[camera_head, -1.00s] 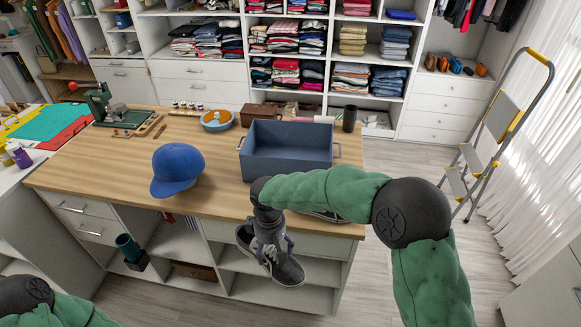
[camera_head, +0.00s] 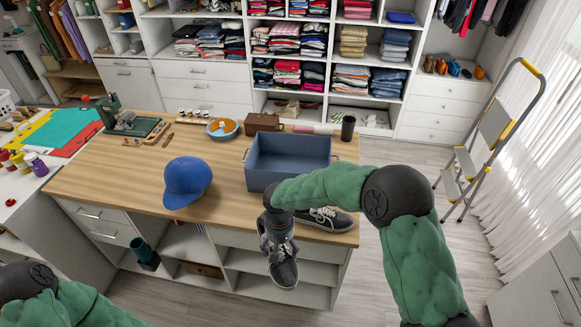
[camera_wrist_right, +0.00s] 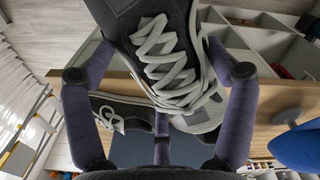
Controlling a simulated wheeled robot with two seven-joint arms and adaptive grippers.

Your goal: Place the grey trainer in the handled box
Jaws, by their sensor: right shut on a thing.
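The handled box (camera_head: 262,181) is a blue-grey open box with a handle at each end, on the wooden table. The inside that shows looks empty. My right gripper (camera_head: 276,236) is shut on a grey trainer (camera_head: 284,272) and holds it hanging in front of the table's front edge, apart from the box. In the right wrist view the gripper's fingers (camera_wrist_right: 157,78) flank the trainer (camera_wrist_right: 170,55) with its pale laces. A second dark trainer (camera_head: 325,218) lies on the table in front of the box, partly behind my arm. My left gripper is out of view.
A blue cap (camera_head: 186,180) stands left of the box on the table (camera_head: 110,175). A brown case (camera_head: 262,122), an orange-and-blue bowl (camera_head: 222,128) and a dark cup (camera_head: 348,128) stand along the back. Open cubbies (camera_head: 250,262) lie under the tabletop. A stepladder (camera_head: 490,130) stands at right.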

